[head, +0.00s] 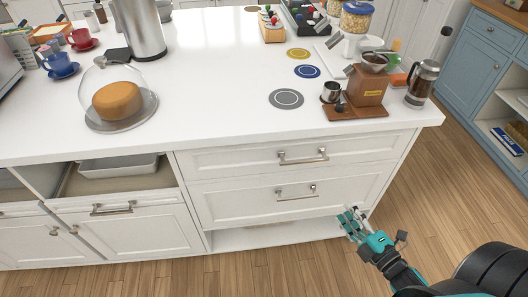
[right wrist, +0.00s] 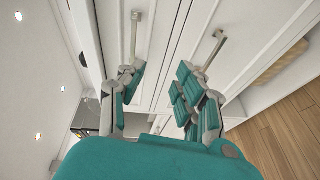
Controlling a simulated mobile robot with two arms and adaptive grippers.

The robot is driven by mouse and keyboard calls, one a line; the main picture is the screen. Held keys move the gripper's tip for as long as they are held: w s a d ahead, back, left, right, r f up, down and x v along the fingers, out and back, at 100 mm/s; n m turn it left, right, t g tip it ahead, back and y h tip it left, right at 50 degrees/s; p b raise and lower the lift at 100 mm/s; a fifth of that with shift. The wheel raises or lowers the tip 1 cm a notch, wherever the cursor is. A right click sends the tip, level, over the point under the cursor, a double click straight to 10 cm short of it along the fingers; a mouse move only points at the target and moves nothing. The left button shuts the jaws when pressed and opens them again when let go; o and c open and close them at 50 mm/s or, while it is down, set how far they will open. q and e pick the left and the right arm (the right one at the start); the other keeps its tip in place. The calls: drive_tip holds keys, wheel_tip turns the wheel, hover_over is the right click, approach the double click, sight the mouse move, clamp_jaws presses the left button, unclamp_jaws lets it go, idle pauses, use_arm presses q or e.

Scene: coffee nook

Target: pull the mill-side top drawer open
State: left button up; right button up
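The mill-side top drawer (head: 235,159) is a wide white front under the counter, below the wooden coffee mill (head: 368,88). It looks shut. Its metal bar handle (head: 302,157) is in the middle of the front and also shows at the upper left in the right wrist view (right wrist: 135,35). My right gripper (head: 353,219) is open and empty, to the right of and lower than this handle in the head view. In the right wrist view its fingers (right wrist: 160,82) are apart, with neither handle between them. My left gripper is not in view.
A second drawer (head: 235,204) with its own handle (head: 296,192) lies below, over an open shelf (head: 228,239). The white counter (head: 220,70) holds a cake under a glass dome (head: 117,98), a French press (head: 422,82) and several coasters. Wooden floor lies clear in front.

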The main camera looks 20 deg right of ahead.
sight(306, 162)
drive_tip(key=w+a+r, duration=0.1)
drive_tip(key=w, duration=0.5)
drive_tip(key=w+a+r+n+y+p, duration=0.1)
drive_tip(key=w+a, duration=0.1)
drive_tip(key=w, duration=0.4)
drive_tip(key=w+a+r+n, duration=0.1)
drive_tip(key=w+r, duration=0.1)
drive_tip(key=w, duration=0.4)
drive_tip(key=shift+w+a+t, duration=0.35)
drive_tip(key=shift+a+t, duration=0.05)
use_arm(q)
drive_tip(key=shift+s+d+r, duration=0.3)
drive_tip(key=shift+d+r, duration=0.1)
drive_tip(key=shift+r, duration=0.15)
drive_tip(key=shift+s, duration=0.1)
use_arm(e)
clamp_jaws()
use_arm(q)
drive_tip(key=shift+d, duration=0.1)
